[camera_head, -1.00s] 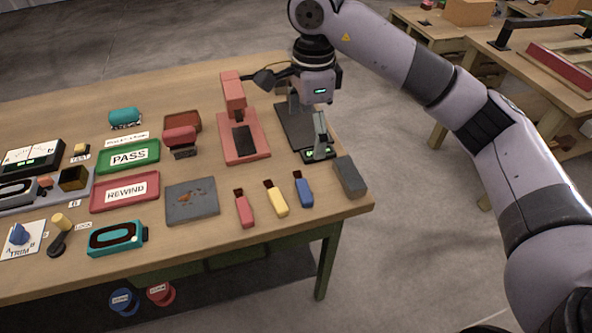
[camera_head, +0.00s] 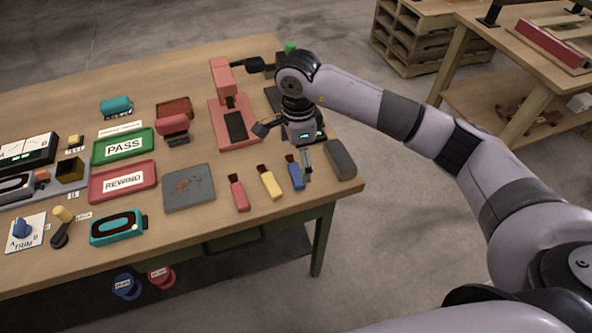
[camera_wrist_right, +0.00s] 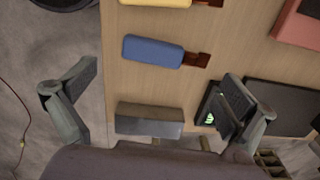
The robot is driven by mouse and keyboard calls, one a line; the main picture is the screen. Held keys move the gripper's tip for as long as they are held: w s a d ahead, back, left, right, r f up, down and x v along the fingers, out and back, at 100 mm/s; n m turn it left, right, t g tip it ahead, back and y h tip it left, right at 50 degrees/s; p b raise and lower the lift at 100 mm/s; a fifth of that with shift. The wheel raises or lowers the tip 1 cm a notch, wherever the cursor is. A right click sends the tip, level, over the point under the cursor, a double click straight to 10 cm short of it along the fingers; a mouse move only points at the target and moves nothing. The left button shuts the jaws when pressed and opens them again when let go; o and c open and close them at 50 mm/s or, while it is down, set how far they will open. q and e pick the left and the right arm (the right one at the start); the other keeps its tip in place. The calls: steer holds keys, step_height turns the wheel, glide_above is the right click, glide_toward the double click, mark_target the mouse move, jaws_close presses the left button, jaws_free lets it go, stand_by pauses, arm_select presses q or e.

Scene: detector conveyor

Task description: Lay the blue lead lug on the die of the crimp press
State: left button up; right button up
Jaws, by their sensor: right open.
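The blue lead lug (camera_head: 296,176) lies on the bench near its right end, right of the yellow lug, with its brown end toward the back. It also shows in the right wrist view (camera_wrist_right: 152,51). My right gripper (camera_head: 283,154) is open and empty above the bench; in the wrist view its fingers (camera_wrist_right: 163,82) are spread wide, with the lug ahead, apart from both. The red press (camera_head: 221,78), likely the crimp press, stands behind with a dark plate (camera_head: 236,126) on its base. My left gripper is not in view.
Yellow (camera_head: 270,183) and red (camera_head: 238,193) lugs lie left of the blue one. A grey block (camera_head: 341,158) sits right of it near the bench edge. A dark device, partly hidden by my arm, stands behind. Green (camera_head: 124,146) and red (camera_head: 123,182) trays are farther left.

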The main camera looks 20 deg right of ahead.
mark_target(296, 171)
steer(key=f, duration=0.2)
steer(key=f+p, duration=0.1)
steer(key=f, duration=0.1)
steer(key=shift+a, duration=0.25)
steer(key=shift+c, duration=0.4)
steer(key=c, duration=0.7)
steer(key=shift+s, duration=0.15)
steer(key=c, duration=0.8)
